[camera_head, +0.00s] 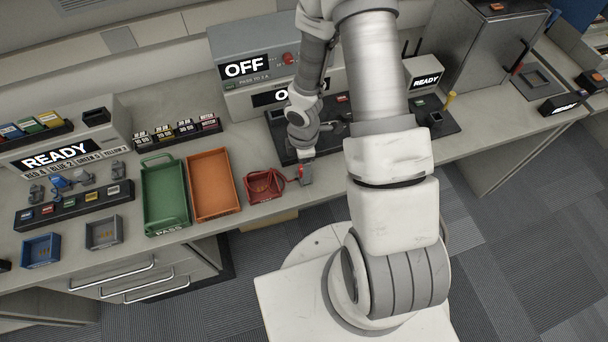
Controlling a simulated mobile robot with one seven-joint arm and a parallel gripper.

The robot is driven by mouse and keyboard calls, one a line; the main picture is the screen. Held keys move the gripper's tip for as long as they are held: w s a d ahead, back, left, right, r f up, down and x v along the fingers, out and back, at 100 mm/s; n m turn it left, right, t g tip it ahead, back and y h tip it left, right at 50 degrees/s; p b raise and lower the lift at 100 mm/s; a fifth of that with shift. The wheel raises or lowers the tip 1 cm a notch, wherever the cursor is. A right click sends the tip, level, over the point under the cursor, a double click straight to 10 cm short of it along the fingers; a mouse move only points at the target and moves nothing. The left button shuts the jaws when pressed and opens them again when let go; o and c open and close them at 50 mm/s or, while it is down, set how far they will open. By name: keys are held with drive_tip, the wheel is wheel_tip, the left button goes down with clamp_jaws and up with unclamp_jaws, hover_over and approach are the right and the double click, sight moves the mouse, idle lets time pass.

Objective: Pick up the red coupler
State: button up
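A small red piece (302,173), which looks like the red coupler, is at the right side of a small red tray (250,196) near the bench's front edge. A grey part sits against it, and a thin red cord seems to run from it into the tray. My gripper (305,160) points down right above this piece. The fingers are small and partly hidden by the wrist, so I cannot tell whether they touch it or how far apart they are.
A green tray (147,205) marked PASS and an orange tray (236,205) stand left of the red tray. Grey boxes with OFF (245,67) and READY (57,157) signs stand behind. A black panel (282,150) lies behind my gripper. Coloured connectors and small bins fill the left.

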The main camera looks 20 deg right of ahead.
clamp_jaws()
drive_tip(key=shift+r, duration=0.15)
idle(0.5)
